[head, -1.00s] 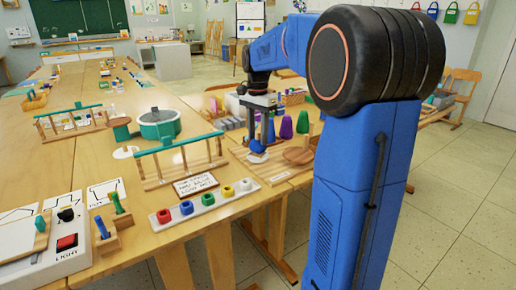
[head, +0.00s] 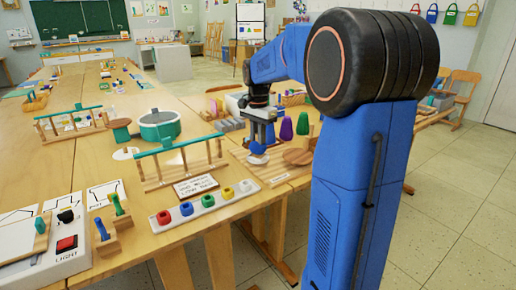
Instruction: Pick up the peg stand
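My gripper (head: 260,140) points down over a wooden board (head: 272,172) at the right end of the table. Its fingers are around or just beside a small blue piece (head: 257,148) on a pale round base; contact is too small to tell. No object is clearly labelled as the peg stand. A stepped wooden block with a blue peg (head: 102,230) and a green peg (head: 117,204) stands at the front left, far from my gripper. A pale strip (head: 222,199) holds several coloured pieces at the front edge.
Purple (head: 286,128) and green (head: 302,124) cones stand right of my gripper, near a brown disc (head: 298,156). A wooden rack with a teal bar (head: 180,147) stands to the left. A lettered card (head: 196,186) and a control box (head: 50,255) lie nearer the front.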

